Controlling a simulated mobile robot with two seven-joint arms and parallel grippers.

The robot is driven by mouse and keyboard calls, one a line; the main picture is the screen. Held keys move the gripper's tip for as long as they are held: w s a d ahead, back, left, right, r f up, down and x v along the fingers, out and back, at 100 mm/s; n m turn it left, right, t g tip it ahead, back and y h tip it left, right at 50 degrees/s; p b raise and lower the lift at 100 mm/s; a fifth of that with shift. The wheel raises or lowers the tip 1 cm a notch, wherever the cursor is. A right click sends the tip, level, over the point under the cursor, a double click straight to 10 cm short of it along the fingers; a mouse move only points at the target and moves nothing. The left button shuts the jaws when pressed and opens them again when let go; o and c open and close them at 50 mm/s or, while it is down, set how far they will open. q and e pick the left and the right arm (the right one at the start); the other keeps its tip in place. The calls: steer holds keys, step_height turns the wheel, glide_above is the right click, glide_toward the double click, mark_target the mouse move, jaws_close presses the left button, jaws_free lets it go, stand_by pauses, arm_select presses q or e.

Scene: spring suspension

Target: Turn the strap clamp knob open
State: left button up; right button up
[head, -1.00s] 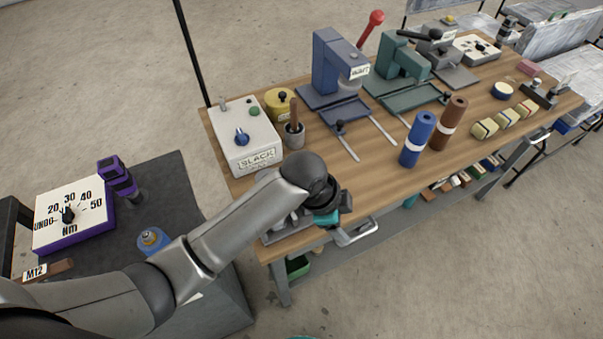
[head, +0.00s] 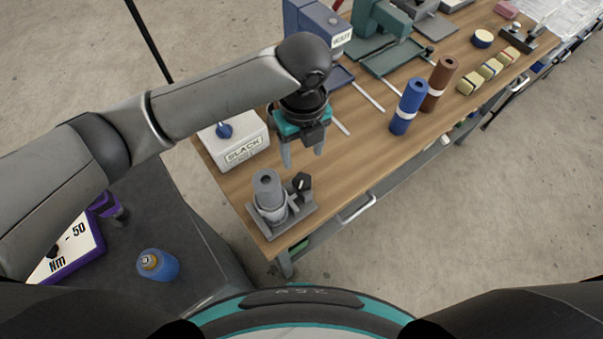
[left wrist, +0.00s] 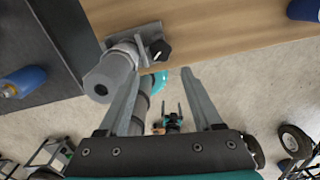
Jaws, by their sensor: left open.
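The strap clamp (head: 280,212) is a grey base near the front-left corner of the wooden bench. A grey cylinder (head: 267,188) stands in its band, and a black knob (head: 301,184) sits beside the cylinder, on the right. In the left wrist view the cylinder (left wrist: 108,78) is at the upper left and the knob (left wrist: 160,50) lies just beyond the fingertips. My left gripper (head: 302,158) is open and empty, fingers pointing down, above and behind the knob in the head view. It also shows in the left wrist view (left wrist: 163,78), the fingers wide apart and not touching the knob.
A white box (head: 240,150) labelled SLACK with a blue knob stands behind the clamp. Blue (head: 408,107) and brown (head: 440,84) cylinders stand to the right. A dark side table (head: 190,215) at the left holds a blue canister (head: 157,265). The bench right of the clamp is clear.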

mark_target(302, 180)
arm_select(q)
step_height(302, 180, down, 11)
steer(key=shift+f+b, duration=0.1)
steer(key=shift+b, duration=0.6)
steer(key=c, duration=0.4)
steer(key=shift+w, duration=0.1)
jaws_close()
